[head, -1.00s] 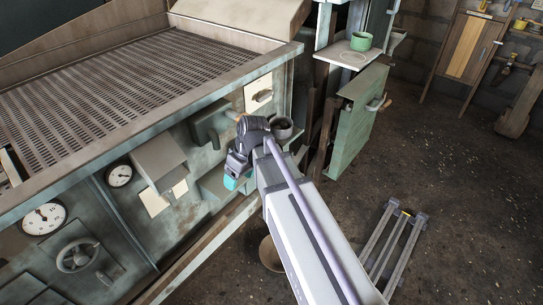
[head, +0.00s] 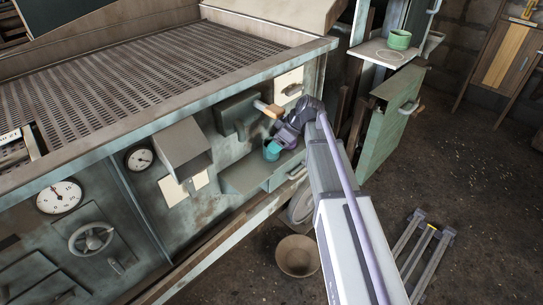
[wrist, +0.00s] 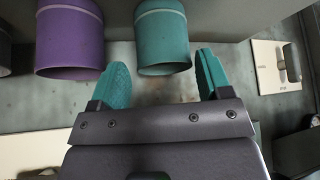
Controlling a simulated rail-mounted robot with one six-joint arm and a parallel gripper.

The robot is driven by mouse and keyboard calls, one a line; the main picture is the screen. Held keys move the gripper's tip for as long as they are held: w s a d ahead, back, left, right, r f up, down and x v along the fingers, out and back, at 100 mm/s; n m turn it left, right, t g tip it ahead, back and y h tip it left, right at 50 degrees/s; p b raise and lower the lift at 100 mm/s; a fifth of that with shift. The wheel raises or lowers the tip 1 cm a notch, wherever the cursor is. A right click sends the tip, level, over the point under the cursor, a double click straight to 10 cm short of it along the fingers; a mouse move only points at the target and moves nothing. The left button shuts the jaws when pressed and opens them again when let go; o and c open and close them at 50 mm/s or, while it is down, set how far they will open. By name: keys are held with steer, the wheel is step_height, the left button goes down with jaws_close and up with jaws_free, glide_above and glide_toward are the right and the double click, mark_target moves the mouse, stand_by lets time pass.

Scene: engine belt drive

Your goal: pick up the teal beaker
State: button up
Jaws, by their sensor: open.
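The teal beaker (wrist: 163,38) is at the top middle of the wrist view, its round end facing my gripper. My gripper (wrist: 162,68) is open, with one teal fingertip on each side of the beaker's near end; I cannot tell if either touches it. In the head view the teal beaker (head: 272,151) shows at the machine's front ledge, close to my gripper (head: 283,141), whose fingers are hard to make out there.
The machine's ledge (head: 240,176) lies below the gripper, and a grey box (head: 237,113) with a tan handle sticks out close by. A green cup (head: 399,39) stands on a shelf at right. A bowl (head: 297,256) is on the floor.

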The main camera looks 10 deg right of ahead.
steer(key=b+x, duration=0.4)
steer(key=x, duration=0.1)
steer(key=shift+s+f, duration=0.15)
steer(key=shift+s, duration=0.05)
steer(key=c, duration=0.7)
steer(key=shift+o, duration=0.2)
steer(key=shift+r+p, duration=0.25)
steer(key=shift+p, duration=0.05)
